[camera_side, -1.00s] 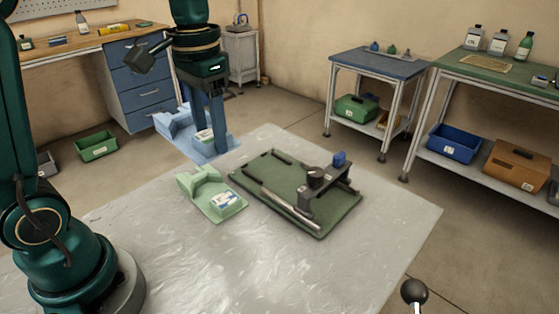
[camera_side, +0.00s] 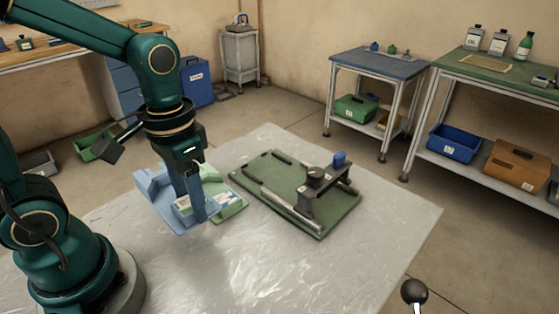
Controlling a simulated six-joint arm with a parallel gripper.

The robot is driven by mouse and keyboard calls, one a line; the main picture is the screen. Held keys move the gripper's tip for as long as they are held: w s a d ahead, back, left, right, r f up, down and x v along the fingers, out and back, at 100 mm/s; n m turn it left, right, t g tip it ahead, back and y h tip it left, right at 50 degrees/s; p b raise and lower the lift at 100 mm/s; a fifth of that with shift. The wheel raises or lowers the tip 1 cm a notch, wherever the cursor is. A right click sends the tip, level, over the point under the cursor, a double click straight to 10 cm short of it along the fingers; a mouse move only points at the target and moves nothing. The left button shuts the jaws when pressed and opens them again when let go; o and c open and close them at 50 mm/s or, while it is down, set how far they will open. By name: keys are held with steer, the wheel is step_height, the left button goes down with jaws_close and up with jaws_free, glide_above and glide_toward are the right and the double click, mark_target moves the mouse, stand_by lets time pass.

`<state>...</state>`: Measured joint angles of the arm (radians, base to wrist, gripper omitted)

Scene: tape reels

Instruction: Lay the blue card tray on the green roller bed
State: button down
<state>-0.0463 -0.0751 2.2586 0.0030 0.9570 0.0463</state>
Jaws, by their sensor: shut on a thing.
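The blue card tray (camera_side: 153,187) is in my gripper (camera_side: 192,207), which is shut on it. The tray has a raised block at its left end and a pale labelled piece between the fingers. It appears held over the left part of the table; the gap below it is hard to tell. The green roller bed (camera_side: 270,176) lies on the table to the right, apart from the tray. It is a dark green plate with a pale roller along its front edge and a dark bracket with a knob and a blue block on its right part.
A light green tray (camera_side: 232,204) lies between the blue tray and the roller bed, partly hidden by my gripper and the blue tray. The table (camera_side: 330,270) is clear in front. A black ball-topped lever (camera_side: 414,291) stands at the front right.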

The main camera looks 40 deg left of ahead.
glide_above(230, 275)
step_height(230, 275, down, 5)
steer(key=shift+s+r, duration=0.1)
steer(key=shift+r, duration=0.05)
steer(key=shift+f, duration=1.95)
steer(key=shift+f, duration=0.15)
steer(key=shift+c, duration=1.3)
jaws_free()
